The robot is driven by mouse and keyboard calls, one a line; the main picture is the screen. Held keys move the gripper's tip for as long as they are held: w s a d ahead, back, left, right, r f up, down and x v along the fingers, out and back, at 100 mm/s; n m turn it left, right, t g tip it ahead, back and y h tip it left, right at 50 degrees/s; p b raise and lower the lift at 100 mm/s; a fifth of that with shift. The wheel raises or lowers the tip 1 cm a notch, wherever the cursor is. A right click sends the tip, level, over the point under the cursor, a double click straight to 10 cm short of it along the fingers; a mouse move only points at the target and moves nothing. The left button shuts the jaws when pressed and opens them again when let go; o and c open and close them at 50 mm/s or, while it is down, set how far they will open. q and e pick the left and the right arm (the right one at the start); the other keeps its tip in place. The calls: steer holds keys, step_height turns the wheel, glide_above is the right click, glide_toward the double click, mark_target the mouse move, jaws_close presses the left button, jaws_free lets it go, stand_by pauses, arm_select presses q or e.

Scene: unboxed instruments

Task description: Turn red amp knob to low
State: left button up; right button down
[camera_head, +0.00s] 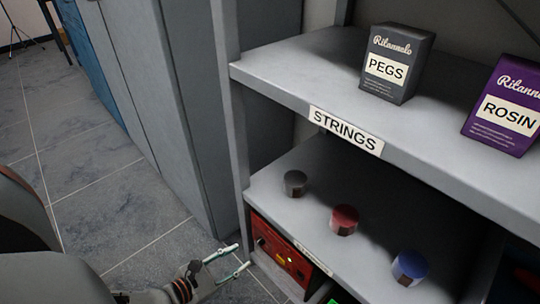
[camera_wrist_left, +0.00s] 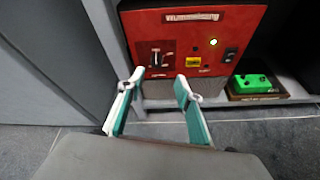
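The red amp (camera_head: 277,252) stands under the shelf with the round tins, at its left end. Its red front panel (camera_wrist_left: 200,28) fills the top of the left wrist view. My left gripper (camera_head: 242,256) is in front of the amp's left part. Its two fingers (camera_wrist_left: 160,76) are apart and empty, just below the knob in the left wrist view; contact cannot be told. My right gripper is not in view.
A green pedal (camera_wrist_left: 255,83) lies right of the amp. Grey (camera_head: 295,183), red (camera_head: 344,219) and blue (camera_head: 410,267) tins stand on the shelf above. Boxes marked PEGS (camera_head: 397,62) and ROSIN (camera_head: 506,107) stand higher. A grey cabinet (camera_head: 185,100) is left; open floor lies beyond.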

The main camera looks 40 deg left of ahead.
mark_target(258, 244)
arm_select(q)
steer(key=shift+n, duration=0.4)
steer(key=x, duration=0.2)
steer(key=b+x, duration=0.1)
steer(key=x, duration=0.3)
steer(key=shift+w+a+f, duration=0.25)
steer(key=shift+a+f, duration=0.1)
steer(key=shift+b+x, duration=0.3)
steer(key=shift+x, duration=0.45)
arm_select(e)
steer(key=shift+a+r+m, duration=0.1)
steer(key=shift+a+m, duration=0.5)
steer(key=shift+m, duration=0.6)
arm_select(q)
steer(key=shift+r, duration=0.15)
jaws_close()
